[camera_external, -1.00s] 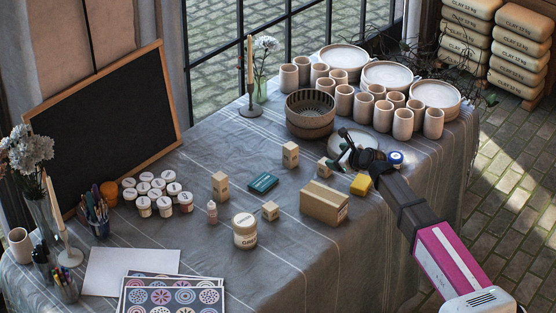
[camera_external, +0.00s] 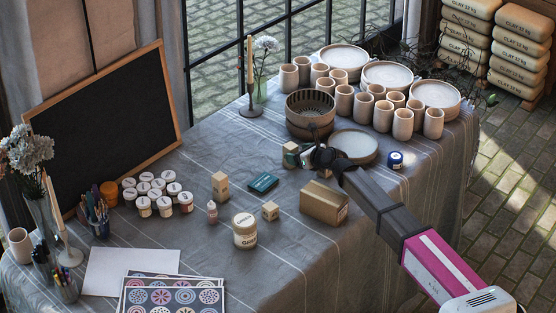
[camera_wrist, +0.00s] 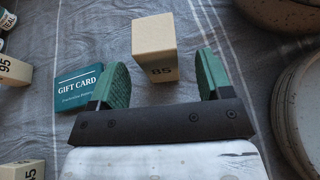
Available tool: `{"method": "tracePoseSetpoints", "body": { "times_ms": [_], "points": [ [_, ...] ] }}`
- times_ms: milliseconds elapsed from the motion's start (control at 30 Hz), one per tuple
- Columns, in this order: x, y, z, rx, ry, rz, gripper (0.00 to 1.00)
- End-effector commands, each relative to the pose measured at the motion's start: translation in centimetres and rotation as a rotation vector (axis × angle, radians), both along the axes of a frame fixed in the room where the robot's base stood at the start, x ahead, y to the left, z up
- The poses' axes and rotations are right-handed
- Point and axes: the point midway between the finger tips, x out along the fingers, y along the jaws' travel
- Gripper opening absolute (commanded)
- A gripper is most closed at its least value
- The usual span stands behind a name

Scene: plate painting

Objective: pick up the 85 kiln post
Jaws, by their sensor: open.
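The 85 kiln post (camera_wrist: 154,40) is a pale square block in the wrist view, its number on the face toward me. It sits just ahead of and between my fingers, with clear gaps on both sides. My gripper (camera_wrist: 164,78) has green finger pads and is open and empty. In the external view my gripper (camera_external: 306,157) is beside the post (camera_external: 289,148) and covers part of it.
A teal gift card (camera_wrist: 78,88) lies left of the post. A post marked 95 (camera_wrist: 13,70) and another post (camera_wrist: 22,170) stand farther left. A bowl (camera_external: 310,115) and plate (camera_external: 353,146) are close by. A cardboard box (camera_external: 323,203) stands in front.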

Motion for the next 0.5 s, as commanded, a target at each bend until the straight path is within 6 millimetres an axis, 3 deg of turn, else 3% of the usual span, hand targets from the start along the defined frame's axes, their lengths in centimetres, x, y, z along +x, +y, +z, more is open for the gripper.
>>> {"method": "tracePoseSetpoints", "body": {
  "times_ms": [267, 500],
  "points": [
    [2.9, 2.5, -1.4, 0.000, -0.001, 0.000, 0.72],
    [3.1, 2.7, -1.6, 0.001, -0.002, 0.000, 0.72]
  ]
}}
